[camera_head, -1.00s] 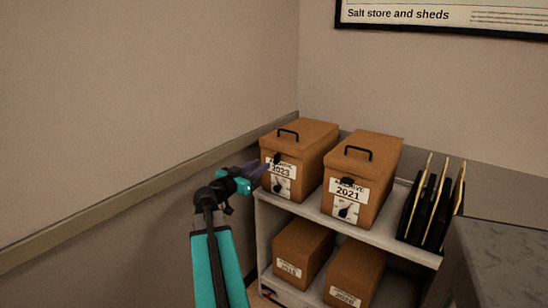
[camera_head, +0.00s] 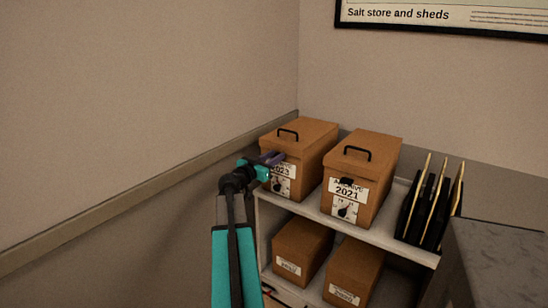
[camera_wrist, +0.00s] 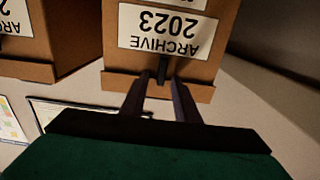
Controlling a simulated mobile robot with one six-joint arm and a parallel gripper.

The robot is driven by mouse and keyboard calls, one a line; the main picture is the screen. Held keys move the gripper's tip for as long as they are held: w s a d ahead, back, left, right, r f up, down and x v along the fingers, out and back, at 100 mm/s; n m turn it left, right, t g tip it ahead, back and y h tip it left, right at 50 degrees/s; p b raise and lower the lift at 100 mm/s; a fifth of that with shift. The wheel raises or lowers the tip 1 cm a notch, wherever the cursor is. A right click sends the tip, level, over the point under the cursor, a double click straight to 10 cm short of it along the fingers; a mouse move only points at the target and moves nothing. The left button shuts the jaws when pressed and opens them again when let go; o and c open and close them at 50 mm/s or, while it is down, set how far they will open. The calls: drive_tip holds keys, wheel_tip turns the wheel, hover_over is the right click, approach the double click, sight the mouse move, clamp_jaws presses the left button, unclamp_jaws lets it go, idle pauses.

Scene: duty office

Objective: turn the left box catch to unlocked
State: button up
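The left box (camera_head: 313,145) is a brown archive box labelled 2023, on the top shelf against the left wall. In the wrist view its front (camera_wrist: 225,50) appears upside down, with the label (camera_wrist: 170,27) and the black catch (camera_wrist: 163,70) near the lid edge. My gripper (camera_head: 273,159) is at the upper front of this box and hides the catch in the head view. In the wrist view the dark fingers (camera_wrist: 161,82) are apart, one on each side of the catch. I cannot tell whether they touch it. A dial (camera_head: 280,186) shows below the label.
A second box (camera_head: 375,160), labelled 2021, stands to the right with its own catch (camera_head: 347,181). Black file holders (camera_head: 430,212) stand beyond it. More boxes (camera_head: 301,245) fill the lower shelf. A grey cabinet (camera_head: 500,260) is at the right; the left wall is close.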

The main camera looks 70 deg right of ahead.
drive_tip(key=shift+c, duration=0.4)
clamp_jaws()
drive_tip(key=shift+n+b, duration=0.5)
drive_tip(key=shift+b, duration=0.1)
drive_tip(key=n+b, duration=0.1)
drive_tip(key=n, duration=0.4)
drive_tip(key=w+f+n+b, duration=0.1)
drive_tip(key=n, duration=0.5)
drive_tip(key=w+n+b, duration=0.1)
drive_tip(key=n, duration=0.5)
drive_tip(key=shift+d+f+b, duration=0.25)
drive_tip(key=shift+f+b, duration=0.15)
